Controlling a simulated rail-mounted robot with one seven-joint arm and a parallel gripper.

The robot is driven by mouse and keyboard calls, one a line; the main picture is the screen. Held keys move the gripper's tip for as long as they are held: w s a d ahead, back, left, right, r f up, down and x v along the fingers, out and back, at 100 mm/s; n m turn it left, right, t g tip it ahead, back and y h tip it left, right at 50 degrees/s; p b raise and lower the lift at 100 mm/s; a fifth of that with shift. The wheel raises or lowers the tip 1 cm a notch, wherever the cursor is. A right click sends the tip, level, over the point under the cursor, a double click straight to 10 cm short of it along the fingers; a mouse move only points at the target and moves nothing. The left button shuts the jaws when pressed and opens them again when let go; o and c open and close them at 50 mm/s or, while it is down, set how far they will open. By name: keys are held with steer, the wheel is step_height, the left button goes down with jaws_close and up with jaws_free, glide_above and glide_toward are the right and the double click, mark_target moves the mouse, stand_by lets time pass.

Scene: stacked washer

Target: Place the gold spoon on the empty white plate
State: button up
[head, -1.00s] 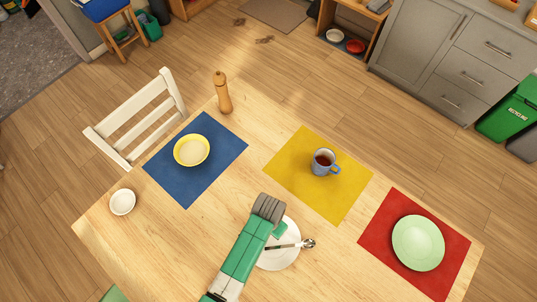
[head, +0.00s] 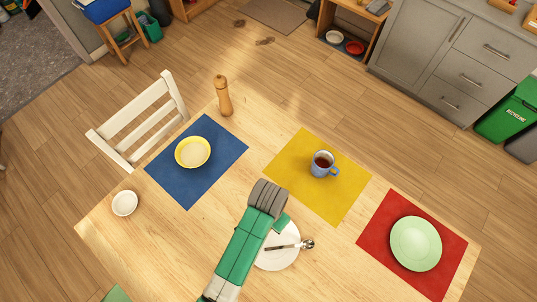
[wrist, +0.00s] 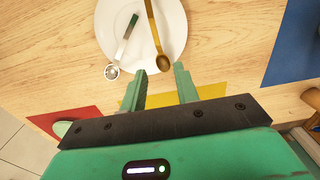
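The white plate (wrist: 110,22) lies on the table; it also shows in the head view (head: 272,262), partly hidden by my arm. In the wrist view the gold spoon (wrist: 154,34) lies over the plate, its bowl toward my gripper. A silver utensil (wrist: 125,40) with a round end lies beside it; it also shows in the head view (head: 290,246). My gripper (wrist: 160,69) is open and empty, its fingertips by the plate's edge on either side of the spoon's bowl, with no visible contact. The gold spoon is hidden in the head view.
A blue mug (head: 322,164) stands on the yellow mat (head: 298,190). A green plate (head: 416,243) is on the red mat, a yellow bowl (head: 193,152) on the blue mat. A small white bowl (head: 124,203) and a pepper mill (head: 223,96) stand toward the left.

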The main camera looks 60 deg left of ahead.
steer(key=shift+r, duration=0.75)
steer(key=shift+w, duration=0.1)
